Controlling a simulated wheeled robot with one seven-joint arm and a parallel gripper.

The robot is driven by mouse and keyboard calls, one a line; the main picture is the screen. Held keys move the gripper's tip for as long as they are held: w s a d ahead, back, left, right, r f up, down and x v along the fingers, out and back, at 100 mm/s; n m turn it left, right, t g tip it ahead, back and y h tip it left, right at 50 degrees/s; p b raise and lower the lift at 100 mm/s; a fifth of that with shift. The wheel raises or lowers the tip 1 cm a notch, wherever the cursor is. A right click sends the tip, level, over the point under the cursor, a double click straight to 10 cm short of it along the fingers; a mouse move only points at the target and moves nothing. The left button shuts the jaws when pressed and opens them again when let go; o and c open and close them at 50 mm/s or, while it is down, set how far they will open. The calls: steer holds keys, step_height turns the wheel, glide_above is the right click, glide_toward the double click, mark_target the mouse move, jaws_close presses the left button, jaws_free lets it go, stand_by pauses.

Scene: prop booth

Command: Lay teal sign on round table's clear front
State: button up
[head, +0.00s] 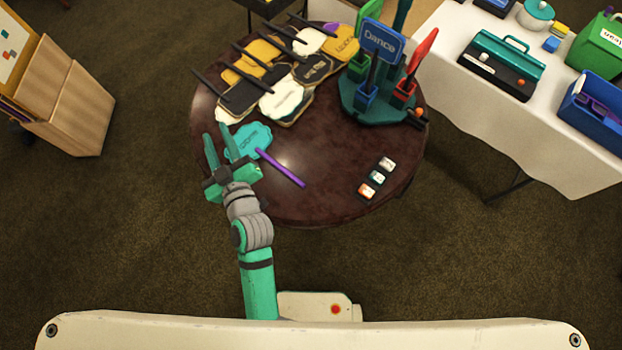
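My gripper (216,132) is at the table's left edge, just left of the sign. Its two green fingers are apart with nothing seen between them. The right finger overlaps the sign's left edge in the picture; I cannot tell whether they touch.
Several black-handled signs (281,101) overlap at the table's back left. A teal holder (358,101) with upright signs stands back right. Small labelled blocks (377,178) sit on a dark strip at front right. The front middle is bare. A white-clothed table (475,105) stands right.

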steer(key=s+d+f+m+h, duration=0.2)
steer(key=s+d+m+h, duration=0.1)
steer(key=s+d, duration=0.8)
steer(key=s+d+f+m+h, duration=0.3)
steer(key=s+d+m+h, duration=0.1)
steer(key=s+d, duration=0.8)
steer(key=shift+s+d+f+m+h, duration=0.2)
steer(key=shift+s+m+h, duration=0.1)
steer(key=shift+s+m, duration=0.8)
steer(key=shift+s, duration=0.15)
